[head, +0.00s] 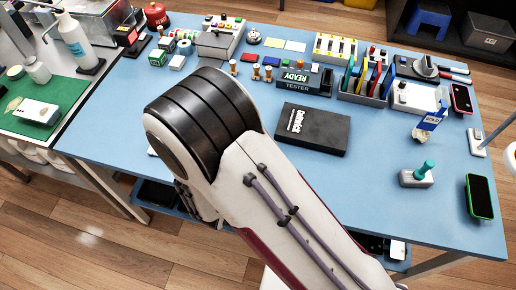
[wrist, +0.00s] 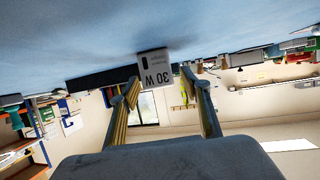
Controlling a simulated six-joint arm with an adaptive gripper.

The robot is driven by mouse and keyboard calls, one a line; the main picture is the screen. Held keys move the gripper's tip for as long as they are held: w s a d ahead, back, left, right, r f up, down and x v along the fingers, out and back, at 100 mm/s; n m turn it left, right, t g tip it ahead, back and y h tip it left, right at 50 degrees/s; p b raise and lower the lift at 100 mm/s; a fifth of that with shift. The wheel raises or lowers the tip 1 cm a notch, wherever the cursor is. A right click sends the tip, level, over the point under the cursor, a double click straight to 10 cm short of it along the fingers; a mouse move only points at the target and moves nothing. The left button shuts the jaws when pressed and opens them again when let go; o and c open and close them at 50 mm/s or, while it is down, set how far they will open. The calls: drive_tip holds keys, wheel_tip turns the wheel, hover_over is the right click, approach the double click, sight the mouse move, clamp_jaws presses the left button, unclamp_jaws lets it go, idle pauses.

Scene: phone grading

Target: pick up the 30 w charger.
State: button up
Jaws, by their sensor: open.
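The 30 W charger (wrist: 156,68), a light grey block with dark "30 W" print, shows in the wrist view, where the picture is upside down and the blue table top lies above. My gripper (wrist: 160,84) is open, its two fingers apart with yellowish inner pads. The charger appears in the gap between the fingertips, a little beyond them; I cannot tell whether either finger touches it. In the head view my arm hides the gripper and I cannot make out the charger.
A black box (head: 313,129) lies on the blue table (head: 365,190) right of my arm. A green-edged phone (head: 479,197) and a teal-handled stamp (head: 418,176) are at the right. The front right table is mostly clear.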

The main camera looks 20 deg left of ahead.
idle(0.4)
drive_tip(key=c, duration=1.2)
drive_tip(key=shift+c, duration=0.2)
drive_tip(key=shift+r, duration=0.15)
drive_tip(key=shift+r, duration=4.85)
